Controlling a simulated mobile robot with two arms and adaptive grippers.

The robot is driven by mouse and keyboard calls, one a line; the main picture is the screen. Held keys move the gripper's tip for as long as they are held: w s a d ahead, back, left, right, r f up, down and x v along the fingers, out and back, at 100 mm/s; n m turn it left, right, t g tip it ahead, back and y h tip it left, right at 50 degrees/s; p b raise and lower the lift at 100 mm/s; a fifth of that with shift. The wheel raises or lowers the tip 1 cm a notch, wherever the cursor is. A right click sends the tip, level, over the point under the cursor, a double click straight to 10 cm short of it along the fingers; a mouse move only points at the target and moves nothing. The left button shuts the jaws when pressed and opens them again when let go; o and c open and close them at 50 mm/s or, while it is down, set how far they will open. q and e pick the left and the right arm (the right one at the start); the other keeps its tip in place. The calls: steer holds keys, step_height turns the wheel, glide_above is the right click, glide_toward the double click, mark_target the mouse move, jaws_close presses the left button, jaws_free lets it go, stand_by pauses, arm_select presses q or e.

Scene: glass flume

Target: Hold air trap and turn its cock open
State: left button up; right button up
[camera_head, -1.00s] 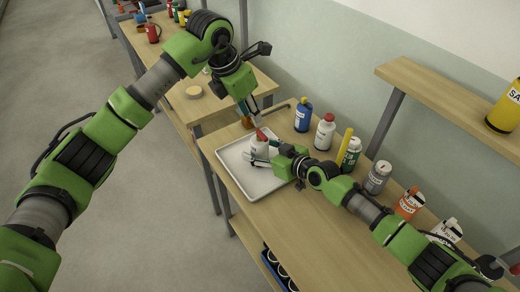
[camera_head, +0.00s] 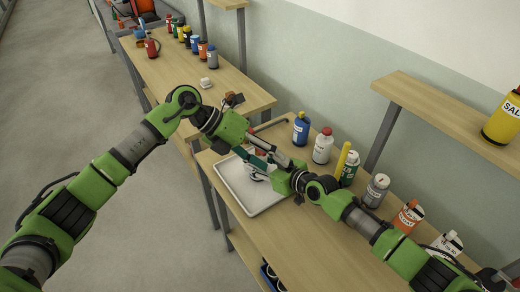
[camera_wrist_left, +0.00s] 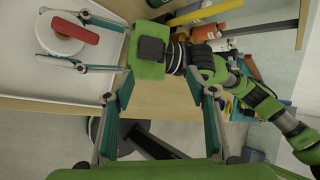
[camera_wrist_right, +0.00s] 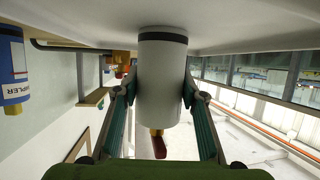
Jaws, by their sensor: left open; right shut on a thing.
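The air trap is a white cylinder with a dark band (camera_wrist_right: 160,85) and a red cock (camera_wrist_right: 158,145) in the right wrist view. My right gripper (camera_wrist_right: 162,100) is shut on its body from both sides. In the left wrist view the trap (camera_wrist_left: 60,43) shows with its red cock handle (camera_wrist_left: 76,27) across the top. In the head view the trap is mostly hidden behind my left gripper (camera_head: 270,160). My left gripper is open and empty, with its fingertips (camera_wrist_left: 160,95) apart from the cock, which lies off to the upper left in its wrist view.
The white tray (camera_head: 240,195) lies under the trap on the wooden bench. A blue bottle (camera_head: 301,129), a white bottle with red cap (camera_head: 322,148) and several other containers line the back of the bench. A second table (camera_head: 180,72) stands behind on the left.

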arm_select(q)
steer(key=s+n+h, duration=0.1)
steer(key=n+h, duration=0.1)
steer(key=n+t+h, duration=0.4)
steer(key=n+t, duration=0.7)
steer(key=n, duration=1.7)
glide_toward(260, 152)
steer(key=x, duration=1)
steer(key=shift+w, duration=0.6)
steer(key=c, duration=1.1)
